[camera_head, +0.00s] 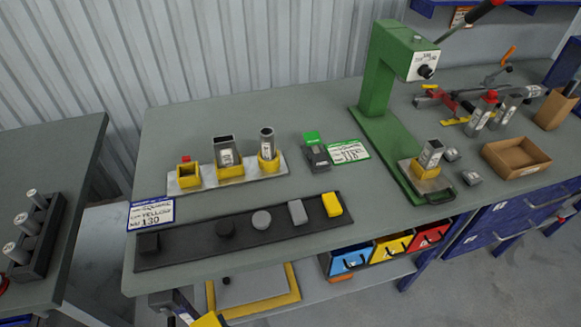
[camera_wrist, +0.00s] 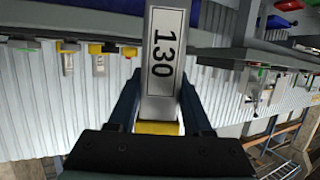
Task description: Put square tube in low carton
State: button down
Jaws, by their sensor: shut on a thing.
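My gripper (camera_wrist: 160,92) is shut on a grey square tube (camera_wrist: 163,55) with a white label reading 130, in the wrist view. A finger lies on each side of the tube. A yellow part (camera_wrist: 157,128) shows at the tube's end near the palm. I cannot make out the gripper in the head view. The low carton (camera_head: 512,158) is a shallow, open brown box at the right of the table in the head view.
A green press (camera_head: 378,80) stands left of the carton, with a labelled tube (camera_head: 432,152) in its yellow holder. A taller carton (camera_head: 553,110) and clamps are behind. A sign (camera_head: 150,214) reads square, yellow, 130.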

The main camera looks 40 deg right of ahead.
aim_at(513, 161)
jog(key=z, duration=1.2)
jog(key=i+l+z, duration=0.2)
jog(key=z, duration=0.15)
jog(key=i+l+z, duration=0.2)
jog(key=l+z, duration=0.2)
